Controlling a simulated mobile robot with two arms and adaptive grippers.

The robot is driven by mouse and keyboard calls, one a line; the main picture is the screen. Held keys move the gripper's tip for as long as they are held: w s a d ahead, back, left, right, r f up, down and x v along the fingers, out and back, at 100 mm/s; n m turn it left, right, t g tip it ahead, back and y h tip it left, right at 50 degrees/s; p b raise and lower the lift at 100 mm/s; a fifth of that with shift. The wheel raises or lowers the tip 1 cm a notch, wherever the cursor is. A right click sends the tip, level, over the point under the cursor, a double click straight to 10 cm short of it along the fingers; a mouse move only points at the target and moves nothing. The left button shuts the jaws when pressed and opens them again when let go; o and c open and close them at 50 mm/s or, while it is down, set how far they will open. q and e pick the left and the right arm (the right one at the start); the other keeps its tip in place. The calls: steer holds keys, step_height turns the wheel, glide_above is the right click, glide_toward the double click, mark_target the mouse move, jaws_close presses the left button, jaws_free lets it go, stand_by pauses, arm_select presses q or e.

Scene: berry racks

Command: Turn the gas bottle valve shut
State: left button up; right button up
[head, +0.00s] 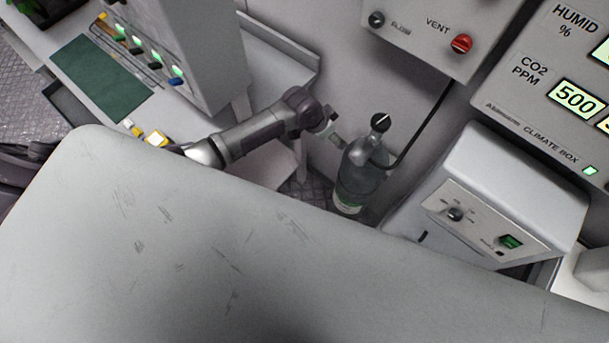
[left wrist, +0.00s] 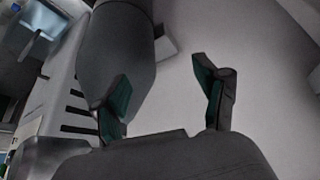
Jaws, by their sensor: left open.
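The gas bottle (head: 357,185) stands upright on the floor by the wall, grey-green with a pale label low down. Its black valve knob (head: 380,122) with a white pointer mark is on top. My left gripper (head: 334,135) is just left of the bottle's top, apart from the knob in the picture. Its fingers are small and partly hidden there. In the left wrist view its two green-padded fingers (left wrist: 165,98) are spread with nothing between them. A dark grey rounded body is behind one finger; I cannot tell what it is. My right gripper is not in view.
A dark hose (head: 425,120) runs from the bottle up to the wall panel with a red vent knob (head: 461,43). A white box (head: 510,195) stands close on the right. A grey cabinet (head: 190,50) and a bench with a green mat (head: 100,78) are on the left.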

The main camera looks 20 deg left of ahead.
arm_select(q)
steer(key=s+a+f+n+b, duration=0.1)
steer(key=s+a+f+b, duration=0.1)
steer(key=f, duration=0.6)
steer(key=s+a+f+n+y+b, duration=0.1)
steer(key=s+a+f+b, duration=0.1)
steer(key=s+f, duration=0.3)
step_height(320, 180, down, 4)
steer(key=shift+a+f+b, duration=0.2)
steer(key=shift+a+b, duration=0.1)
steer(key=shift+a, duration=0.5)
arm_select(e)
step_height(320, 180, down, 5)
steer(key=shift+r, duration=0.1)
arm_select(q)
steer(key=shift+s, duration=0.1)
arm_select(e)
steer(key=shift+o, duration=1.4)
arm_select(q)
steer(key=shift+y, duration=0.3)
